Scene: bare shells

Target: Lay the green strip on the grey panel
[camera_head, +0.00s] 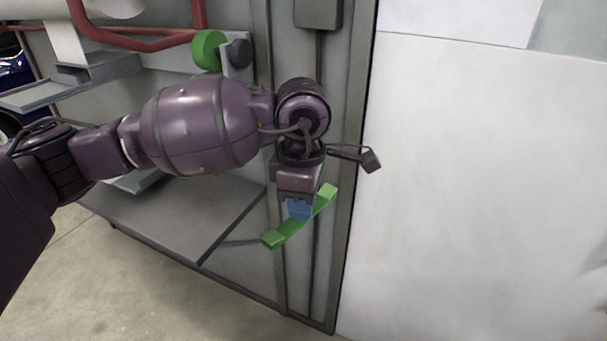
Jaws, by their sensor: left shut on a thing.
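The green strip (280,235) is a thin, narrow bar, slanting from lower left to upper right in the head view. My left gripper (299,208), with blue fingertips, is shut on its middle, and the fingers hide that part. A flat, bare grey panel (175,215) lies low at the left of the strip, in front of the grey wall. The strip is in the air to the right of this panel; I see no contact between them. My right gripper is not in view.
A grey metal wall (262,60) with upright posts stands behind the strip. A large white wall (480,190) fills the right. A green round knob (208,50) and a red pipe (130,42) are at the upper left. Concrete floor (120,300) shows below.

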